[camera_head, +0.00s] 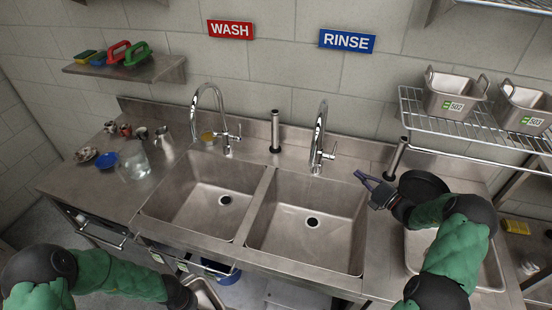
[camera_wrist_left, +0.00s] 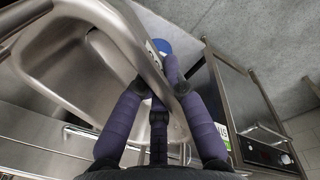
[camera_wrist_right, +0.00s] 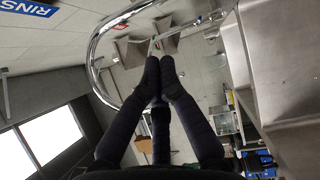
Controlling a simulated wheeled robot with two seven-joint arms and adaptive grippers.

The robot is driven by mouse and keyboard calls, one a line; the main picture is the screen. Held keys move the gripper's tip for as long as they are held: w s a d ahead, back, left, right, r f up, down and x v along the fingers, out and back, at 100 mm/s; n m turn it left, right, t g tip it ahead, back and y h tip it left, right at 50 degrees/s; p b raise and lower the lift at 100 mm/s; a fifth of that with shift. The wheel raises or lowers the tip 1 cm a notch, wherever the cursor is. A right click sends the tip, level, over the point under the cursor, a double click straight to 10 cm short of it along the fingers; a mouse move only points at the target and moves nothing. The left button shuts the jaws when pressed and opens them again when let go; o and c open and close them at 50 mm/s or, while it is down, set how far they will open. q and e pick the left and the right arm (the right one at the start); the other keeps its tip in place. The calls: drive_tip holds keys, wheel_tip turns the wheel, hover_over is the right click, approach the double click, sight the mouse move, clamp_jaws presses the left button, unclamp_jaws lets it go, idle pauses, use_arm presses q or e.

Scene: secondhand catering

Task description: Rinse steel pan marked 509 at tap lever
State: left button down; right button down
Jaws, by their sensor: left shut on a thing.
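My left gripper (camera_wrist_left: 158,84) is shut on the rim of a steel pan (camera_wrist_left: 78,62) in the left wrist view. The pan (camera_head: 207,294) also shows at the bottom edge of the head view, low in front of the sink; its number is not readable. My right gripper (camera_head: 368,181) is near the right rim of the right sink basin (camera_head: 290,222), fingertips together and empty. In the right wrist view its fingertips (camera_wrist_right: 160,62) meet. The rinse tap (camera_head: 319,135) and its side lever (camera_head: 331,154) stand behind this basin, left of my right gripper and apart from it.
The left basin (camera_head: 203,200) has its own tap (camera_head: 215,110). Cups, a blue bowl (camera_head: 106,160) and jugs stand on the left counter. A blue bucket (camera_head: 221,272) is below the sink.

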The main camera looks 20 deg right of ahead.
use_arm(q)
drive_tip(key=shift+f, duration=0.25)
use_arm(e)
drive_tip(key=w+d+x, duration=0.1)
drive_tip(key=d+x, duration=0.1)
drive_tip(key=x, duration=1)
drive_tip(key=shift+w+r, duration=0.3)
drive_tip(key=shift+w, duration=0.1)
drive_tip(key=shift+d, duration=0.1)
use_arm(q)
drive_tip(key=shift+b, duration=0.3)
